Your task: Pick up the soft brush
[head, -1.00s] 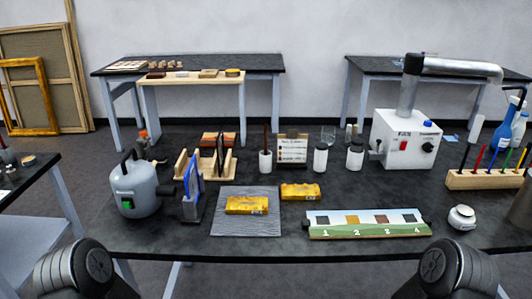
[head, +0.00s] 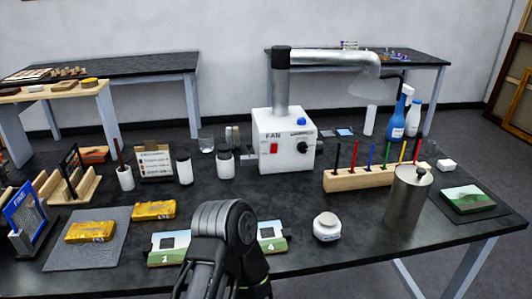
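A dark, thin handle that may be a brush (head: 117,152) stands in a white cup (head: 125,178) left of centre in the head view. Several thin upright tools with coloured handles, which may include brushes (head: 371,152), stand in a long wooden block (head: 352,181) right of centre. I cannot tell which one is the soft brush. One of my arms rises at the bottom centre, in front of the numbered panel (head: 168,258). Its gripper is not visible, and my other gripper is out of view too.
A white fan box (head: 285,150) with a metal duct stands behind. Gilt pieces (head: 90,232) lie left.

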